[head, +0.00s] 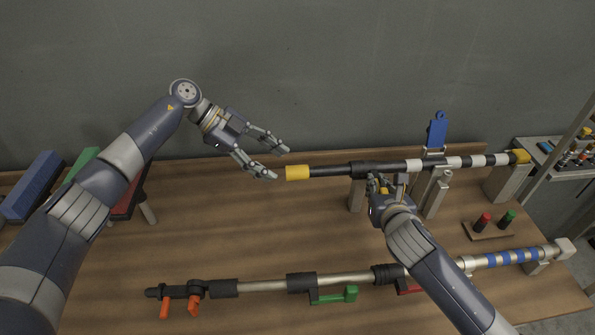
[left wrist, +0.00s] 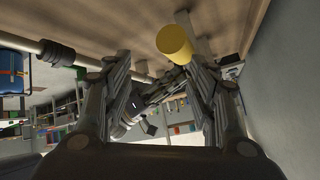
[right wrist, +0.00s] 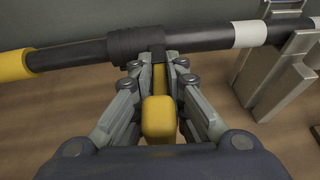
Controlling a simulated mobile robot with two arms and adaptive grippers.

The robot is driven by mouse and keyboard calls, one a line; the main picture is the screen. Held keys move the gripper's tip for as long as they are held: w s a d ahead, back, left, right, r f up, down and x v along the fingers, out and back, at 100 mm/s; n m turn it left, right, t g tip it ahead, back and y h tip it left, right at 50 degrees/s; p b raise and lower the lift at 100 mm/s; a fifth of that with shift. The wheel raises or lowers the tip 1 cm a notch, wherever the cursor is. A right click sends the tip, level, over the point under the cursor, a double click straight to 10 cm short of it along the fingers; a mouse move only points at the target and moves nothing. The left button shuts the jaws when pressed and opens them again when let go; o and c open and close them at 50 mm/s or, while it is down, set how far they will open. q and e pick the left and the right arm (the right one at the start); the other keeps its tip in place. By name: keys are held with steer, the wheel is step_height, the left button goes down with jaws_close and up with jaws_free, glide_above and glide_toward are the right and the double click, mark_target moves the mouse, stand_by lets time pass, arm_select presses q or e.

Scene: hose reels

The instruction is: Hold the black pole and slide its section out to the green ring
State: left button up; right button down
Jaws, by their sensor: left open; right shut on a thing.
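The black pole (head: 330,171) lies level on stands, with white bands on its right part. Its thinner left section ends in a yellow cap (head: 297,172). A black collar (right wrist: 135,43) carries a yellow lever (right wrist: 158,118) pointing towards me. My right gripper (head: 378,183) is shut on this lever, just below the collar. My left gripper (head: 281,164) is open and empty, just left of the yellow cap. In the left wrist view the cap (left wrist: 175,44) shows between the spread fingers, apparently untouched. I see no green ring on the pole.
A silver pole (head: 345,278) with blue bands, a green lever (head: 337,296) and an orange-handled end (head: 180,300) lies along the front. A blue tag (head: 437,131) stands behind the black pole. Red and green buttons (head: 494,222) sit at the right. The table's middle left is clear.

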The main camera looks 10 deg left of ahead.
mark_target(291, 170)
arm_select(q)
steer(key=w+a+f+n+t+h, duration=0.1)
steer(key=a+n+t+h, duration=0.15)
steer(key=a+n, duration=0.45)
steer(key=shift+n+g+h, duration=0.45)
steer(key=shift+n, duration=0.35)
steer(key=x, duration=1.4)
steer(key=shift+d+r, duration=0.2)
steer(key=shift+r, duration=0.1)
jaws_close()
steer(key=s+a, duration=0.4)
steer(key=a, duration=1.3)
jaws_free()
